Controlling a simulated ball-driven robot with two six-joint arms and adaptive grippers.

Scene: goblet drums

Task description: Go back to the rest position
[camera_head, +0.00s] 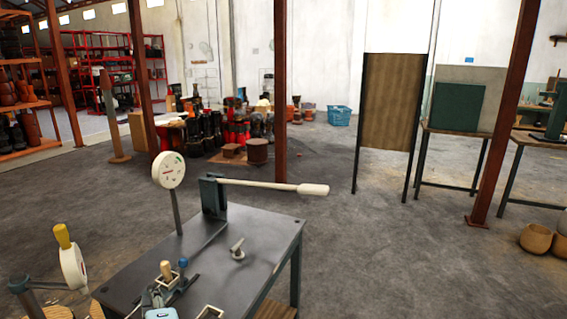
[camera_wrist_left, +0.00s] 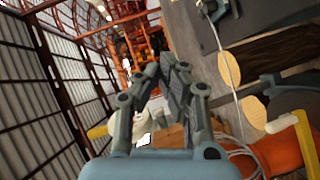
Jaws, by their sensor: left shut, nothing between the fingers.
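My left gripper (camera_head: 165,288) shows at the bottom of the head view, in front of the near part of a dark metal table (camera_head: 255,235). Only its light blue body and dark grey fingers show there. In the left wrist view the fingers of my left gripper (camera_wrist_left: 174,72) come together, with nothing between them. Whether it touches anything on the table is hard to tell. My right gripper is not in either view.
On the table stand a round white dial (camera_head: 168,170), a lever with a long pale handle (camera_head: 272,186) and a small grey knob (camera_head: 237,249). A yellow-handled disc (camera_head: 72,268) is at the left. Open grey floor (camera_head: 370,250) lies to the right.

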